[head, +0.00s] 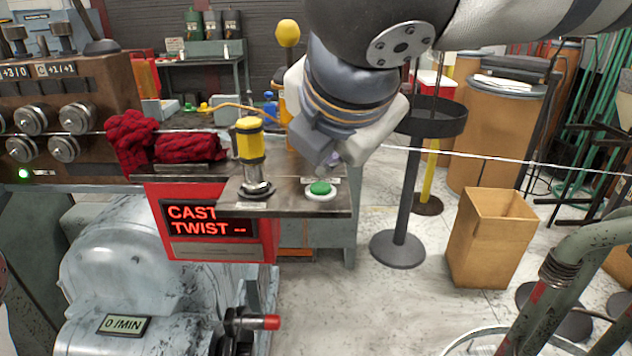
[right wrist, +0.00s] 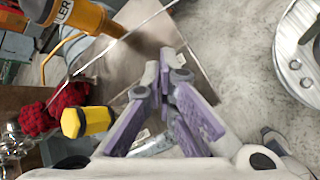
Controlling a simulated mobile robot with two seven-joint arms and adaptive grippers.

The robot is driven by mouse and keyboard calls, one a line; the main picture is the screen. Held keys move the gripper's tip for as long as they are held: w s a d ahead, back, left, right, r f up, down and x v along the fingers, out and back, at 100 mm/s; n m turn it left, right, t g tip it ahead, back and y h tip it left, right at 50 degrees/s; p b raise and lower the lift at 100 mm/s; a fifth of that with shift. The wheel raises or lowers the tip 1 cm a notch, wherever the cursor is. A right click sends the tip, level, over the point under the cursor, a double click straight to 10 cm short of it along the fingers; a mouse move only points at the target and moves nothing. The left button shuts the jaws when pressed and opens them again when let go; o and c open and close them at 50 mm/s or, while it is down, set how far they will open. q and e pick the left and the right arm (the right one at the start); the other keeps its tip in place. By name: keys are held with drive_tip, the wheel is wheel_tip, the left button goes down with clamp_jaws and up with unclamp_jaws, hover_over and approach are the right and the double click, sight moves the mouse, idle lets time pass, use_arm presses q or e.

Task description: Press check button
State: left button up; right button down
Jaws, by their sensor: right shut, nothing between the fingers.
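A green push button (head: 320,187) in a white ring sits on the small dark metal shelf (head: 290,200). A small label lies behind it. My right gripper (head: 332,163) is just above and behind the button in the head view, pointing down, with a small visible gap. In the right wrist view its purple fingers (right wrist: 165,72) are together with nothing between them. I cannot make out the button in the right wrist view; the fingers may hide it. My left gripper is in neither view.
A yellow-and-black post (head: 250,155) stands on the shelf left of the button; its yellow top shows in the right wrist view (right wrist: 86,122). A red display (head: 212,222) is below. A thin wire (head: 500,155) crosses behind. A red cloth (head: 185,148) lies left. Floor at right holds a brown bin (head: 490,240).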

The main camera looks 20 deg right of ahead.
sight(328, 186)
drive_tip(key=shift+f, duration=0.45)
drive_tip(key=shift+f, duration=0.4)
idle(0.7)
drive_tip(key=shift+r, duration=0.8)
drive_tip(key=shift+r, duration=0.15)
drive_tip(key=shift+r, duration=2.4)
